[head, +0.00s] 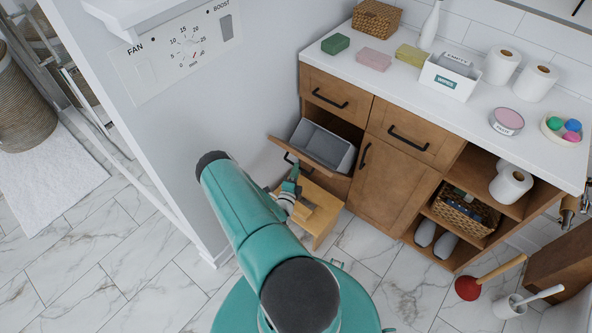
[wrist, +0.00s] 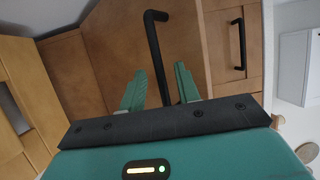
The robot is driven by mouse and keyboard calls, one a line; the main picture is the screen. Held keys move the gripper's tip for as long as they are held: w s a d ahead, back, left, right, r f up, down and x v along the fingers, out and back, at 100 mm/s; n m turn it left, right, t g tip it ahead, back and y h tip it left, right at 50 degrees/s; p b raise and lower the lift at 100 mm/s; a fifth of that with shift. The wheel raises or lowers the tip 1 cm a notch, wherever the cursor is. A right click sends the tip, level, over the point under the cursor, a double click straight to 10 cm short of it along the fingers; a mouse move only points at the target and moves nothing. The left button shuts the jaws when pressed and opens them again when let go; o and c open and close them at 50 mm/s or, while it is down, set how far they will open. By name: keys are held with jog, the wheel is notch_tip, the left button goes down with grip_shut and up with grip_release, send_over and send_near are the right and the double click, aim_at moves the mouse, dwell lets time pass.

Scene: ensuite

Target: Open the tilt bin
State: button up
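The tilt bin is a brown wooden front (head: 333,182) low on the left of the vanity, leaning outward at its top. Its grey inner box (head: 325,146) shows, so it stands partly open. Its black bar handle (head: 291,160) is partly hidden by my arm in the head view. Whether a finger touches the handle I cannot tell.
A small wooden stool (head: 322,218) stands on the floor beside my gripper. A wall with a fan panel (head: 180,50) is at the left. A cabinet door (head: 385,172) adjoins the bin. A red plunger (head: 468,288) stands at the right.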

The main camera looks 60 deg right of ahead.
jog(key=shift+w+d, duration=0.25)
jog(key=shift+d, duration=0.45)
grip_shut()
jog(key=shift+r, duration=0.1)
jog(key=shift+y, duration=0.8)
jog(key=d+r, duration=0.2)
jog(key=d, duration=0.1)
jog(key=shift+s+r, duration=0.2)
jog(key=shift+r, duration=0.2)
